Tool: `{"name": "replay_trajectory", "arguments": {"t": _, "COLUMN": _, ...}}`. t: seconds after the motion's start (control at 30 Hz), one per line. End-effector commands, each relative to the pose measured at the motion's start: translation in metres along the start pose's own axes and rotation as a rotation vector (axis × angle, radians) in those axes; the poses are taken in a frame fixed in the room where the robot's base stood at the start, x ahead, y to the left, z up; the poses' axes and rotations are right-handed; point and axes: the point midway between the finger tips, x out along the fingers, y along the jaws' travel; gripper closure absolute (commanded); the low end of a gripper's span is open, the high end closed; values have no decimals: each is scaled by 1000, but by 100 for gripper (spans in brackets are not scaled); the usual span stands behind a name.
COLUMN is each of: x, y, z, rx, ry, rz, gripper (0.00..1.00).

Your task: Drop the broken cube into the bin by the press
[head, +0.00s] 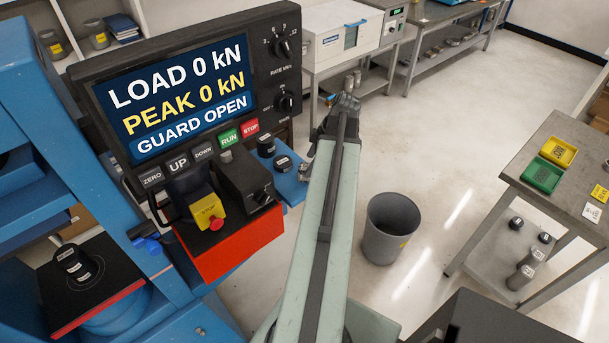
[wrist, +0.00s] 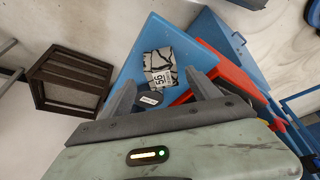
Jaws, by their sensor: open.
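The broken cube (wrist: 162,68) is pale grey with dark cracks and a label that seems to read 56. Nothing is held. The grey round bin (head: 392,228) stands on the floor right of my arm in the head view. The blue press (head: 60,120) is at the left, its display reading GUARD OPEN.
A brown slatted crate (wrist: 72,82) lies left of the blue surface. A table with yellow and green trays (head: 543,174) stands at the right. Open floor surrounds the bin.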

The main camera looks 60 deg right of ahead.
Motion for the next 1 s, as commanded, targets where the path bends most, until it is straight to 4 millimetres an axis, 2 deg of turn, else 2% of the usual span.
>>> {"name": "replay_trajectory", "arguments": {"t": 0.03, "x": 12, "y": -1, "z": 2, "rx": -1, "ry": 0, "rz": 0, "gripper": 29}}
{"name": "replay_trajectory", "arguments": {"t": 0.23, "x": 47, "y": -3, "z": 2, "rx": -3, "ry": 0, "rz": 0, "gripper": 29}}
{"name": "replay_trajectory", "arguments": {"t": 0.5, "x": 47, "y": -3, "z": -2, "rx": -2, "ry": 0, "rz": 0, "gripper": 29}}
{"name": "replay_trajectory", "arguments": {"t": 0.7, "x": 47, "y": -3, "z": -2, "rx": -3, "ry": 0, "rz": -1, "gripper": 85}}
{"name": "replay_trajectory", "arguments": {"t": 0.77, "x": 47, "y": -3, "z": -2, "rx": -3, "ry": 0, "rz": -1, "gripper": 100}}
{"name": "replay_trajectory", "arguments": {"t": 1.0, "x": 47, "y": -3, "z": -3, "rx": -3, "ry": 0, "rz": -1, "gripper": 100}}
